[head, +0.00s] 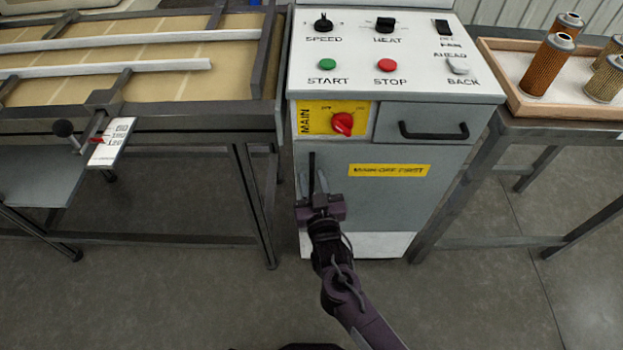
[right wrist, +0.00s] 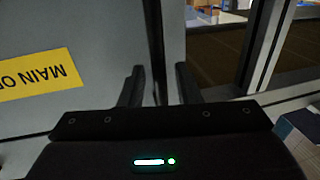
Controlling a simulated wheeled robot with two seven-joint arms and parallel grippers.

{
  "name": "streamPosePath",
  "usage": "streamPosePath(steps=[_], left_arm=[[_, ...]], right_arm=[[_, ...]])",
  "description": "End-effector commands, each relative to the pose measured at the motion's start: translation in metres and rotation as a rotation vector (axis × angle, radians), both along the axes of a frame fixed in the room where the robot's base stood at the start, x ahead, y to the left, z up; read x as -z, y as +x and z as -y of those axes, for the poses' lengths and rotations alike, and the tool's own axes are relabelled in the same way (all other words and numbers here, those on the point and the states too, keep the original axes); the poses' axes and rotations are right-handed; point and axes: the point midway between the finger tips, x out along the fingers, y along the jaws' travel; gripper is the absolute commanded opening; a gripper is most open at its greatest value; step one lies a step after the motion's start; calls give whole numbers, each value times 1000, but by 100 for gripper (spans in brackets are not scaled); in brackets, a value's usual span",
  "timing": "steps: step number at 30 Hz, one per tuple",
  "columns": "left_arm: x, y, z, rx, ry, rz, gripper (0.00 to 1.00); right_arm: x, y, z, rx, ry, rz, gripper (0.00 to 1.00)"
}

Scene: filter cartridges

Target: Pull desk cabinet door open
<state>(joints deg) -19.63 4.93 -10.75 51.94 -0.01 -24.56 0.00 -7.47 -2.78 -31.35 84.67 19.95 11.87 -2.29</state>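The grey desk cabinet door (head: 380,205) looks closed and bears a yellow label (head: 389,170), which shows upside down in the right wrist view (right wrist: 40,75). Its black vertical bar handle (head: 312,168) is near the door's left edge. My right gripper (head: 314,184) is at the handle's lower part, fingers pointing at the door. In the right wrist view, the handle (right wrist: 156,45) stands between the two spread fingers (right wrist: 160,82), with a gap visible on each side. The handle's lower end is hidden by the gripper. My left gripper is out of view.
Above the door are a yellow main switch plate (head: 318,118), a drawer with a black handle (head: 433,131) and a control panel (head: 345,72). A framed bench (head: 190,120) stands left. A wooden tray (head: 560,108) with cartridges stands right. Floor in front is clear.

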Motion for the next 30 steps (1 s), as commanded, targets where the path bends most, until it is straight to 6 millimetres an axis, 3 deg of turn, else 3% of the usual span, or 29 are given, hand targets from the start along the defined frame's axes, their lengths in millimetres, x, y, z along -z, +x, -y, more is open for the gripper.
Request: streamPosePath(steps=[11,18,30], left_arm=[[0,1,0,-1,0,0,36],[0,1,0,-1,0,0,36],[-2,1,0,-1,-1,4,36]], right_arm=[[0,8,-1,0,0,-1,30],[0,8,-1,0,0,-1,0],[0,6,0,-4,0,-2,0]])
